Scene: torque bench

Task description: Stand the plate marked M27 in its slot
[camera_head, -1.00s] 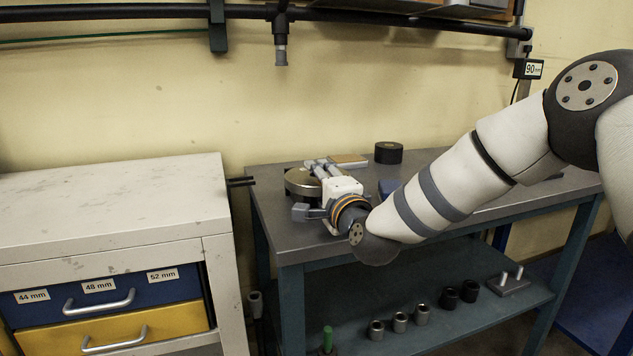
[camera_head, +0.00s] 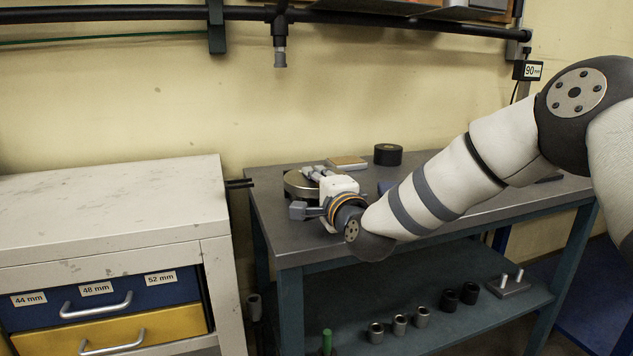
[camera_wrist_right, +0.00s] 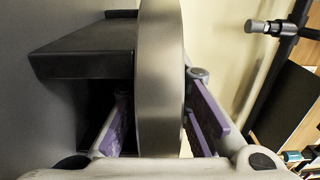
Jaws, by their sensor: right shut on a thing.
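A round metal plate (camera_head: 298,184) lies flat, raised off the grey bench (camera_head: 275,222) at its left end. No M27 mark is readable on it. My right gripper (camera_head: 313,174) is at the plate's right side. In the wrist view the plate's thick rim (camera_wrist_right: 160,75) stands between the purple-padded fingers of my right gripper (camera_wrist_right: 160,120), one on each side, and they are shut on it. A dark block (camera_wrist_right: 85,50) sits against one face of the plate there. I cannot make out a slot. My left gripper is not in view.
A flat tan block (camera_head: 348,162) and a black cylinder (camera_head: 388,154) stand at the bench's back. A blue thing (camera_head: 386,187) is partly behind my arm. A white cabinet (camera_head: 110,200) stands left. Several sockets (camera_head: 400,324) stand on the lower shelf (camera_head: 440,300).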

